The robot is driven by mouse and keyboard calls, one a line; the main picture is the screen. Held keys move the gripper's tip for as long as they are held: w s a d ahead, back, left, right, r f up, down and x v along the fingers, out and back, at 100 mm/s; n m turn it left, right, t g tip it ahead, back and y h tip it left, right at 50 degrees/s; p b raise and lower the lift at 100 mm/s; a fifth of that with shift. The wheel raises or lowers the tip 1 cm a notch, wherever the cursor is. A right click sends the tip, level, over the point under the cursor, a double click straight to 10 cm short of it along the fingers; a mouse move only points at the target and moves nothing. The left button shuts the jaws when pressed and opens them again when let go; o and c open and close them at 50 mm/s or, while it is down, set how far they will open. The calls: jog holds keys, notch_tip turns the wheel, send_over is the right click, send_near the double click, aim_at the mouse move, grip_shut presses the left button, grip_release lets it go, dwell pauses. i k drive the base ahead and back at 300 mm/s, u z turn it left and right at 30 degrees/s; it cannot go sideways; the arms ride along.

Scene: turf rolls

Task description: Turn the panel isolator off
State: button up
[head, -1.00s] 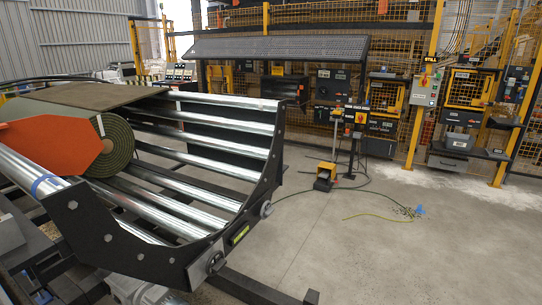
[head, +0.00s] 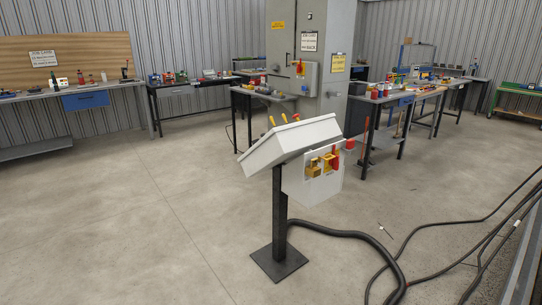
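A tall grey cabinet (head: 343,35) stands at the back centre in the head view. A grey box on its front carries a small red and yellow handle (head: 299,67), which may be the panel isolator. Nearer, a grey sloped console (head: 292,138) stands on a black post. Its right side carries yellow fittings (head: 314,167) and a red part (head: 335,160). I cannot read which of these is labelled as the isolator, or its switch position. My gripper is not in view.
Workbenches with tools stand along the back wall, at left (head: 95,90) and right of the cabinet (head: 392,100). The console's base plate (head: 279,263) is on the floor. Thick black cables (head: 385,262) lie at lower right. The floor at left is clear.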

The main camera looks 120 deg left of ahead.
aim_at(334, 163)
jog(key=u, duration=3.1)
jog(key=i, duration=0.55)
jog(key=u, duration=0.65)
jog(key=i, duration=1.4)
jog(key=z, duration=0.55)
jog(key=i, duration=0.6)
jog(key=z, duration=0.5)
